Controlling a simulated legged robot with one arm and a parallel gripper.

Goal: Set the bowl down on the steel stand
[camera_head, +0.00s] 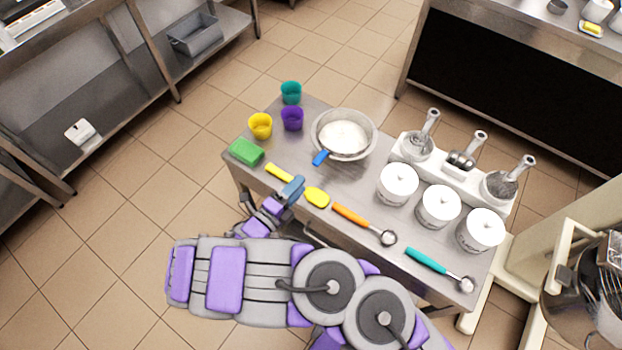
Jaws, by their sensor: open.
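A round steel bowl (318,138) with white contents sits at the back of a small steel-topped stand (348,187). It appears to rest upright on the top. A short blue piece (320,157) shows at its near left rim; I cannot tell if it is a handle or a tool. My gripper (270,194) is open and empty at the stand's near left edge, in front of the bowl and apart from it. My own arm hides part of the stand's front edge.
Teal (291,92), purple (292,118) and yellow (260,125) cups and a green block (246,151) are left of the bowl. White canisters (438,206) stand right.

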